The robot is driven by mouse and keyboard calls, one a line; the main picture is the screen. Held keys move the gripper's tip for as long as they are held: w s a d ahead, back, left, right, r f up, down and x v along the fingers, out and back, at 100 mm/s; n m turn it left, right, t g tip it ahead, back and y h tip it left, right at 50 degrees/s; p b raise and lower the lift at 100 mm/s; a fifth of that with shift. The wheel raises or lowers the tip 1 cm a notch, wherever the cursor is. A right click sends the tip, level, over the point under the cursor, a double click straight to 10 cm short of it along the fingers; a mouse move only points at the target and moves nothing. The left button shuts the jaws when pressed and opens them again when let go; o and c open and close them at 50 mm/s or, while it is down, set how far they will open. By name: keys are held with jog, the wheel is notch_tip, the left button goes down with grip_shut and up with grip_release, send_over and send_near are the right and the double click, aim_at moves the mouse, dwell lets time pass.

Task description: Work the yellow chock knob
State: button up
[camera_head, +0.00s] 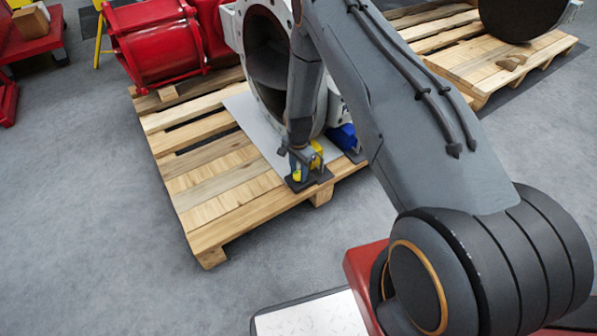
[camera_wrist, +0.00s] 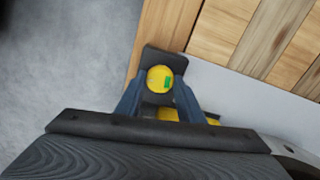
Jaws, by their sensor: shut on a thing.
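The yellow chock knob (camera_wrist: 158,78) is a round yellow cap with a small green mark, seen from above in the wrist view. My gripper (camera_wrist: 160,90) has one finger on each side of it and is shut on it. A second yellow part (camera_wrist: 168,114) shows behind the knob, partly covered by my gripper's body. In the head view my gripper (camera_head: 301,170) points down at the pallet's front edge, over a dark base plate (camera_head: 314,182). Yellow (camera_head: 297,176) shows low between the fingers; the rest of the knob is hidden there.
A large grey flanged valve body (camera_head: 268,55) stands on a pale sheet on the wooden pallet (camera_head: 215,185), with a blue part (camera_head: 343,137) beside my gripper. Red machinery (camera_head: 155,42) stands behind left. A second pallet (camera_head: 500,62) is at the right. Grey floor is clear at left.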

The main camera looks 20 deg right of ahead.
aim_at(298, 175)
jog(key=o, duration=1.1)
jog(key=shift+c, duration=0.2)
jog(key=shift+r, duration=0.1)
notch_tip(298, 175, up, 8)
jog(key=shift+f+p, duration=0.2)
jog(key=shift+p, duration=0.7)
